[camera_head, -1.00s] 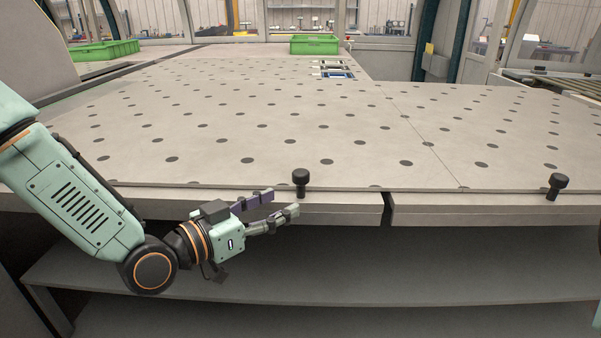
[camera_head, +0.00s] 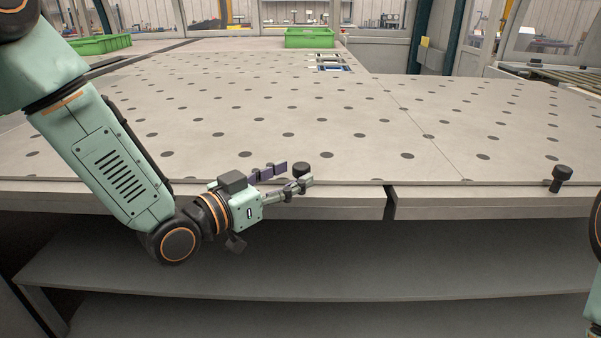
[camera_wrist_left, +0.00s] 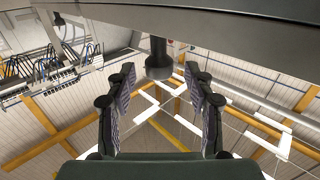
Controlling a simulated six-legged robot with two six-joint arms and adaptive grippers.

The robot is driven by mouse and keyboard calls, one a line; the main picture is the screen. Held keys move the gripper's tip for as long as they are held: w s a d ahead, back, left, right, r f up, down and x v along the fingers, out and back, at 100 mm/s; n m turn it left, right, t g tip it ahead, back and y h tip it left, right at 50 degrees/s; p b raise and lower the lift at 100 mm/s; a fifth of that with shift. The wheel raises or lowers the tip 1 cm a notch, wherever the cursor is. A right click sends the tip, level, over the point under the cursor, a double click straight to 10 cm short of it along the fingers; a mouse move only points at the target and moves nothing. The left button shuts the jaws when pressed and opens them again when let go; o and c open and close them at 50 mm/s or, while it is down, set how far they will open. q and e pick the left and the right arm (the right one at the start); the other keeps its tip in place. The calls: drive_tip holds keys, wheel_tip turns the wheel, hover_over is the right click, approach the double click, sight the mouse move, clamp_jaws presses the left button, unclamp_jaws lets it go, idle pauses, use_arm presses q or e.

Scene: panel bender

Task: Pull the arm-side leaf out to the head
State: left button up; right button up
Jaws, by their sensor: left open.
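A perforated grey table is split by a seam into a left leaf (camera_head: 230,140) and a right leaf (camera_head: 500,135). A black knob (camera_head: 301,168) stands at the left leaf's front edge, and another black knob (camera_head: 561,177) at the right leaf's front edge. My left gripper (camera_head: 297,175) is open at the left knob, one finger in front of it and the other to its left. In the left wrist view the knob (camera_wrist_left: 158,62) shows between the two open fingertips, with space on both sides. My right gripper is out of view.
A grey shelf (camera_head: 280,262) lies below the table edge, with open room above it. A gap (camera_head: 390,203) splits the front edge. Green bins (camera_head: 309,38) stand at the back.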

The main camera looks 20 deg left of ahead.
sight(295, 173)
use_arm(q)
drive_tip(key=shift+b+x, duration=0.3)
drive_tip(key=shift+x, duration=1.4)
clamp_jaws()
